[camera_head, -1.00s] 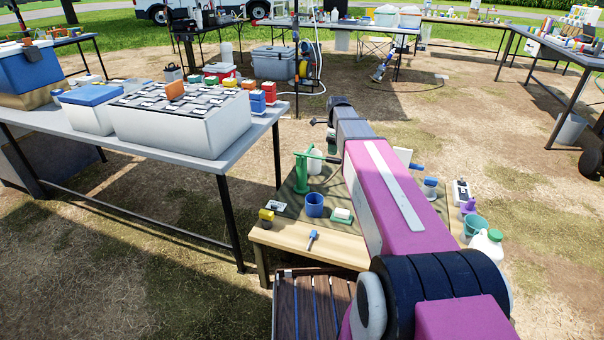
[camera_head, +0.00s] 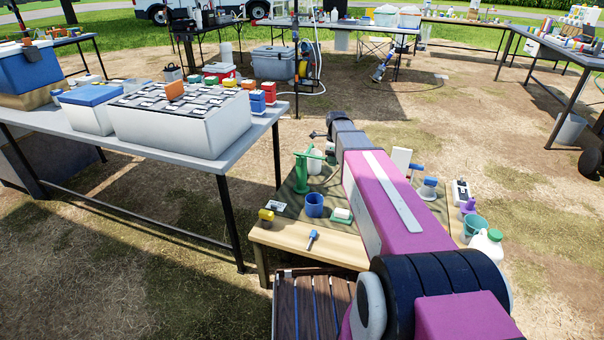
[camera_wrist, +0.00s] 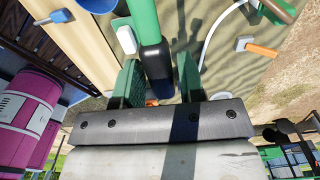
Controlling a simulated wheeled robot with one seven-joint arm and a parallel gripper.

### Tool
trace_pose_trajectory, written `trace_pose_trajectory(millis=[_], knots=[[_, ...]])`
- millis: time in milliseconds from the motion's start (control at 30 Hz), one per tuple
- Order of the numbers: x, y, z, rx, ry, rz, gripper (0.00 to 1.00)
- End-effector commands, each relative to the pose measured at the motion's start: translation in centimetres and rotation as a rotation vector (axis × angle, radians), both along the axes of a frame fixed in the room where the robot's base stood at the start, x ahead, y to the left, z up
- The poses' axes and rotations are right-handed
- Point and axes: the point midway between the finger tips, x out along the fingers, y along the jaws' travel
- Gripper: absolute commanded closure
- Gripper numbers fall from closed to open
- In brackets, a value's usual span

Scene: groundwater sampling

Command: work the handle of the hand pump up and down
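The green hand pump (camera_head: 302,172) stands on the mat of the low wooden table in the head view. Its green handle reaches to the right, toward the end of my arm. In the wrist view the handle's black grip (camera_wrist: 156,62) lies between the two green fingers of my gripper (camera_wrist: 160,82). The fingers stand apart on either side of the grip, with a narrow gap showing on the right. The grip's far end is partly hidden by the gripper body. In the head view my arm hides the fingers.
A blue cup (camera_head: 314,204), a yellow-and-black item (camera_head: 266,216) and a green-and-white block (camera_head: 341,215) stand near the pump. A white jug (camera_head: 486,246) and a teal bucket (camera_head: 474,226) are at the right. A table with a white case (camera_head: 185,135) stands at the left.

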Motion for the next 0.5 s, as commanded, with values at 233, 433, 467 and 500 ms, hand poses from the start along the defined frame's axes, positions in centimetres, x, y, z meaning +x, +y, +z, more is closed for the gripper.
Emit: trace_pose_trajectory(millis=[233,433,467,500], knots=[[0.0,0.0,0.1,-0.004,0.002,0.001,0.92],[0.6,1.1,2.0,-0.122,0.051,0.004,0.92],[0.7,1.3,2.3,-0.147,0.061,0.004,0.92],[0.8,1.5,2.8,-0.180,0.075,0.004,0.92]])
